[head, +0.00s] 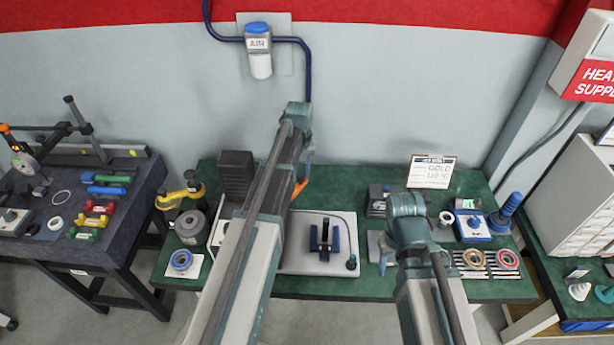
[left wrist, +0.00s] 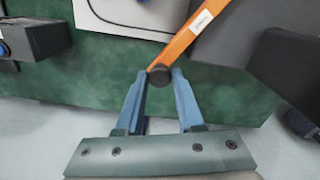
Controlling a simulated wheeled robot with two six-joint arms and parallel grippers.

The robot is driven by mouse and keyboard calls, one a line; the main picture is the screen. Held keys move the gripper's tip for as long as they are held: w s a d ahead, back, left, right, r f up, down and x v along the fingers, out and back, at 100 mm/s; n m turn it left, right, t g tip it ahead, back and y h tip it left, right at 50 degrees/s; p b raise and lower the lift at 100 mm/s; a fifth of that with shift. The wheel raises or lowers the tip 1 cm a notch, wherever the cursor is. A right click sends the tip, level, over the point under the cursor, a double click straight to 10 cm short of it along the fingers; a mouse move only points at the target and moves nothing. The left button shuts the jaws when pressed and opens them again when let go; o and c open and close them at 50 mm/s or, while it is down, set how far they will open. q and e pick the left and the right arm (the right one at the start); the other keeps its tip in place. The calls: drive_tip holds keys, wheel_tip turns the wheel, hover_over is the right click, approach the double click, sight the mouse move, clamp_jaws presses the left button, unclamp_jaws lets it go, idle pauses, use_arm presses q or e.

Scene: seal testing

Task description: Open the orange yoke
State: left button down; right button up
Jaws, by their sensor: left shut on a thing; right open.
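The orange yoke (head: 299,189) shows in the head view as a short orange piece beside my left arm, which hides much of the device around it. In the left wrist view the yoke (left wrist: 192,38) is a slanted orange bar with a small white label. Its lower end carries a dark round knob (left wrist: 160,75). My left gripper (left wrist: 160,78) is shut on that knob, with a blue finger on either side. My right gripper (head: 376,250) is open and empty over the right part of the green bench.
A white plate (head: 290,262) with a dark blue clamp (head: 324,238) lies on the green bench (head: 375,282). A dark finned block (head: 237,175) stands at the back left. Ringed parts (head: 474,258) on a striped rack and a sign card (head: 431,171) are at right.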

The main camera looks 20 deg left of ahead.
use_arm(q)
drive_tip(key=shift+w+a+n, duration=0.15)
drive_tip(key=shift+a+n, duration=0.35)
drive_tip(key=shift+a, duration=0.15)
drive_tip(key=c, duration=0.5)
unclamp_jaws()
drive_tip(key=shift+c, duration=0.2)
drive_tip(key=shift+r, duration=0.1)
wheel_tip(320, 180, up, 14)
drive_tip(key=p, duration=1.4)
drive_tip(key=shift+f, duration=0.25)
